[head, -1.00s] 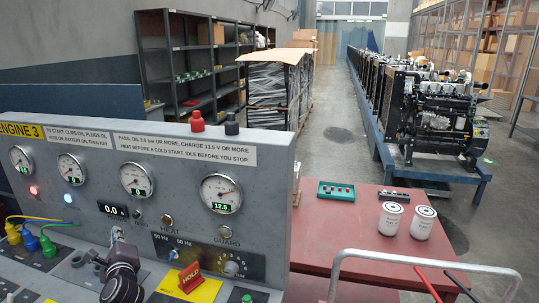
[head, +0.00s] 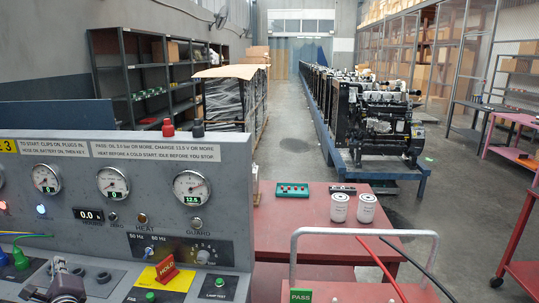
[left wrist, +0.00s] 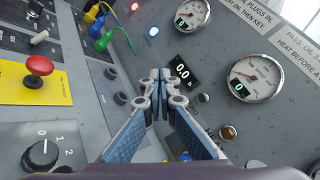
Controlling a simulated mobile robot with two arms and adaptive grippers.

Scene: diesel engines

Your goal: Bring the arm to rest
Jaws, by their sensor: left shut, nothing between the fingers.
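My left gripper (head: 60,268) is low at the left of the head view, over the flat desk of the grey control console (head: 240,150). Its blue-padded fingers are together and empty in the left wrist view (left wrist: 158,78). The tips appear in front of the panel near the 0.0 display (left wrist: 183,72), which also shows in the head view (head: 88,215). I cannot tell how far they are from the panel. My right gripper is not in view.
Coloured plugs (head: 20,258) with cables are at the left. A red table (head: 300,225) with two white filters and a trolley (head: 420,238) stand to the right.

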